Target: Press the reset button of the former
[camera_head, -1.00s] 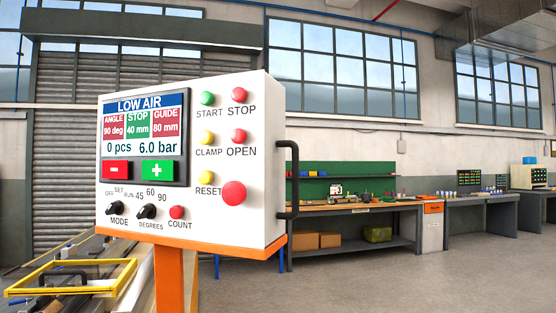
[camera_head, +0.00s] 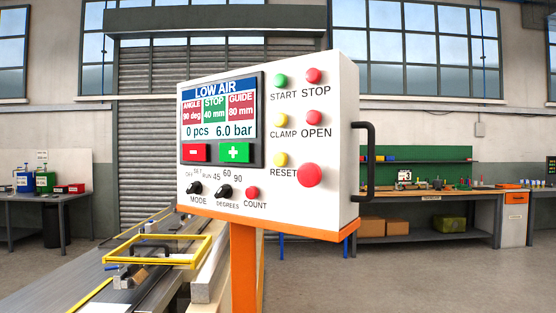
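The former's control panel (camera_head: 262,190) is a white box with an orange base edge on an orange post (camera_head: 246,265), in the middle of the view. The yellow reset button (camera_head: 281,160) sits on its right part, just above the RESET label. A large red button (camera_head: 310,175) is close to its right. The yellow clamp button (camera_head: 281,120) is above it. The screen (camera_head: 219,118) reads LOW AIR, 90 deg, 40 mm, 80 mm, 0 pcs and 6.0 bar. My gripper is not in view.
A dark handle (camera_head: 368,160) sticks out from the panel's right side. A yellow frame (camera_head: 205,250) over a long machine bed (camera_head: 60,290) lies at lower left. A workbench (camera_head: 430,195) stands at back right, a table (camera_head: 45,195) at back left. The floor at right is clear.

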